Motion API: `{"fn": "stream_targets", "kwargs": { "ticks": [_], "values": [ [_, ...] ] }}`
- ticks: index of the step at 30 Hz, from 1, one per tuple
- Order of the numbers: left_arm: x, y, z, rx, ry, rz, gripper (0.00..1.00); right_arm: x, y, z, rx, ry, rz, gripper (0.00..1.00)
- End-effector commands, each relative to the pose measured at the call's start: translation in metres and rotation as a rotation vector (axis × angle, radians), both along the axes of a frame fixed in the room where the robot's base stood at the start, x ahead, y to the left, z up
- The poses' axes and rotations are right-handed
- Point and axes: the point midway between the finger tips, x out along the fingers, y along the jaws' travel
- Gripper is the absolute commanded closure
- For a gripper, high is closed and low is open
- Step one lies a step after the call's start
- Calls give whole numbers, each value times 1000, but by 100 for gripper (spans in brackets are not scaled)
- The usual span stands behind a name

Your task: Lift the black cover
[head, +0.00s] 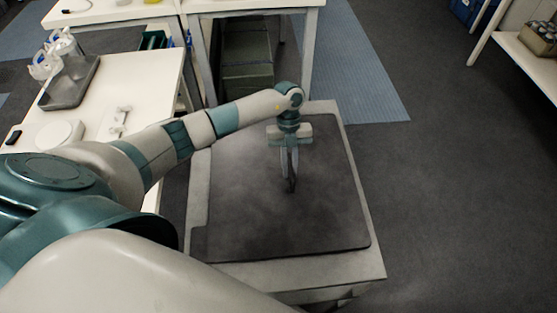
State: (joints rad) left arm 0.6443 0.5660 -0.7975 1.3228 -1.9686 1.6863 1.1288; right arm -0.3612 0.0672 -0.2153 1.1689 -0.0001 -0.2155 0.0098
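The black cover (250,215) is a flat, dark, roughly square panel with rounded corners. It lies on top of a pale box-like stand (365,225) in the middle of the head view. My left gripper (291,188) points down over the middle-right part of the cover. Its fingers look close together, around or at a small dark upright piece that may be the cover's handle. I cannot tell whether they grip it. My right gripper is not in view.
A white table (120,12) stands at the back. A shelf (520,55) with a box of vials (540,38) is at the upper right. The floor (460,200) on the right is clear.

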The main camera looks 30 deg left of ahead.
Motion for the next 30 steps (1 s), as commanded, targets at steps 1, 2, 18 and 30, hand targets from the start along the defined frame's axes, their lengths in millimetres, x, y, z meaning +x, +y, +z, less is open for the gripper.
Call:
{"fn": "stream_targets", "kwargs": {
  "ticks": [1, 2, 18, 30],
  "values": [
    [0, 0, 0, 0, 0, 0, 100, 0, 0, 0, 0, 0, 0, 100],
    [0, 0, 0, 0, 0, 0, 100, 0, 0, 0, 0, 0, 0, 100],
    [1, 0, 11, -1, -3, 0, 100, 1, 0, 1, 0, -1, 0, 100],
    [2, 0, 71, -1, -6, -2, 100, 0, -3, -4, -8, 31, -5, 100]
  ]
}}
